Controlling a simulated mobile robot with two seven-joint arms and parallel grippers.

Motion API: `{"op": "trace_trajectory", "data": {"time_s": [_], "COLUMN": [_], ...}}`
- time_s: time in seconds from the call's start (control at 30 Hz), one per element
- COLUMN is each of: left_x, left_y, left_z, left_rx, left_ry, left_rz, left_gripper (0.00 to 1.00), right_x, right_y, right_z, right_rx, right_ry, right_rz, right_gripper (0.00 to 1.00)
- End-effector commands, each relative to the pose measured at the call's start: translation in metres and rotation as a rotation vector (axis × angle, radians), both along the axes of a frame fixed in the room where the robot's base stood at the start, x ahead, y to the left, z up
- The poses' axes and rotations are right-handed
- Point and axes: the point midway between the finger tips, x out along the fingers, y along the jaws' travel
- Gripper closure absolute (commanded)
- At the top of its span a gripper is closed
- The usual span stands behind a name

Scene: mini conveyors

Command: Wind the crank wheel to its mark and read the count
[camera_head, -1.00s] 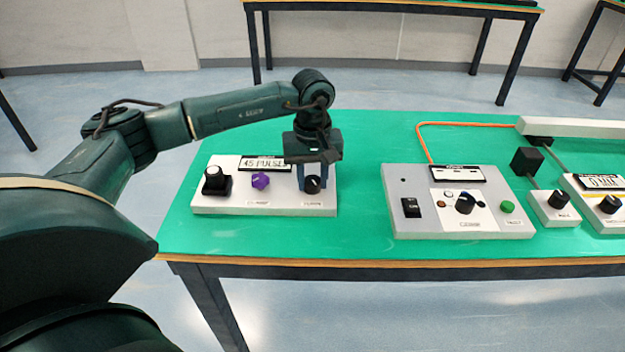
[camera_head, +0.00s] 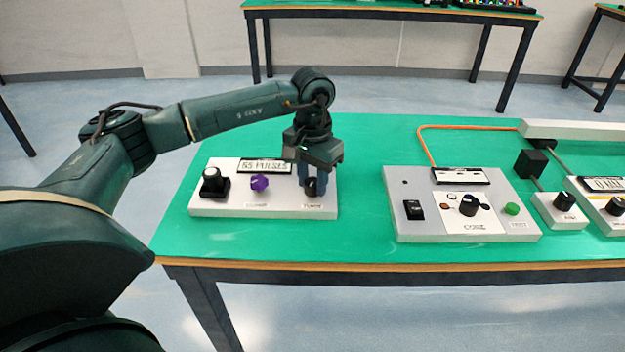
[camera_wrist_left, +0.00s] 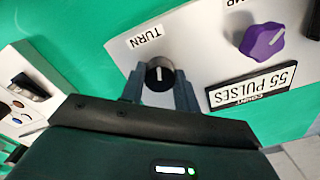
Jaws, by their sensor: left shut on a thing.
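A white panel (camera_head: 230,207) stands on the left of the green table. Its black turn knob (camera_head: 311,188) sits at the panel's right end, and also shows in the left wrist view (camera_wrist_left: 160,75) with a white line on top beside a TURN label. My left gripper (camera_head: 312,182) points down and is shut on this knob, one finger on each side; its fingers also show in the left wrist view (camera_wrist_left: 159,88). The count display (camera_head: 265,166) reads 55 PULSES, upside down in the left wrist view (camera_wrist_left: 252,88). My right gripper is not in view.
The same panel carries a purple knob (camera_head: 260,182) and a black switch with a white top (camera_head: 213,183). A grey control box (camera_head: 408,186) with a dial and green button stands to the right. Smaller knob boxes (camera_head: 560,210) stand farther right. Green table shows between the panels.

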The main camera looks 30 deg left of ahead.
Motion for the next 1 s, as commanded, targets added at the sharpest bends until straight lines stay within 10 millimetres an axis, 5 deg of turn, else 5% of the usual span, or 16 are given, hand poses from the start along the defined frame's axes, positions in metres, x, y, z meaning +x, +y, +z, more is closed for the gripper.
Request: {"op": "trace_trajectory", "data": {"time_s": [0.63,0.67,0.9,1.0], "left_x": [0.0005,0.0005,0.0002,0.0001], "left_y": [0.0002,0.0002,0.0002,0.0002], "left_z": [0.0015,0.0015,0.0007,0.0004], "left_rx": [0.0,0.0,0.0,0.0], "left_ry": [-0.003,-0.003,-0.001,-0.001], "left_rz": [-0.052,-0.052,-0.051,-0.05], "left_gripper": [0.92,0.67,0.48,0.47], "right_x": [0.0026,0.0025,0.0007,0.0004], "right_y": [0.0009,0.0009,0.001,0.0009], "right_z": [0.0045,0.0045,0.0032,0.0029], "right_rx": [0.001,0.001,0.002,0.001], "right_ry": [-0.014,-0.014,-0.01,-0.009], "right_rz": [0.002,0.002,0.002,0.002], "right_gripper": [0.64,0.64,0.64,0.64]}}
